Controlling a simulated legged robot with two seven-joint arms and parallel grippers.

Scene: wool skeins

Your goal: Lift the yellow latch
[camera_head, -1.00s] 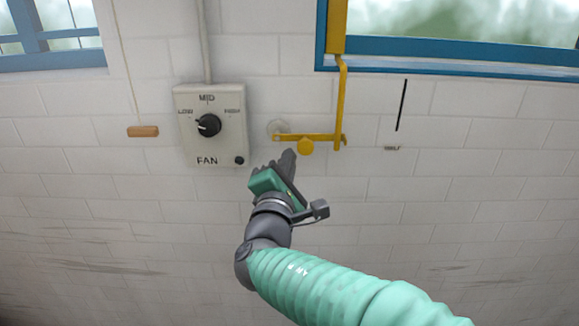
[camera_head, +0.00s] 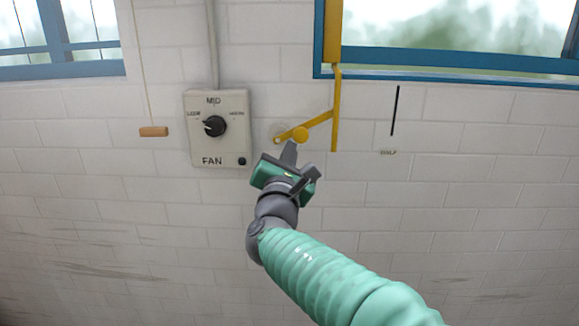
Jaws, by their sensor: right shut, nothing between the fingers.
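The yellow latch (camera_head: 318,122) is a flat bar on the white brick wall, tilted up to the right from its left-hand pivot. A round yellow knob (camera_head: 300,135) sits on it. Its right end meets the vertical yellow strip (camera_head: 336,105) that hangs below the window frame. My right gripper (camera_head: 289,150) is shut and empty, with its fingertips just below the knob. I cannot tell whether they touch it. My left gripper is not in view.
A fan control box (camera_head: 217,128) with a black dial is left of the latch. A wooden pull handle (camera_head: 153,131) hangs on a cord further left. A black line (camera_head: 395,111) marks the wall to the right. Blue-framed windows (camera_head: 455,60) are above.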

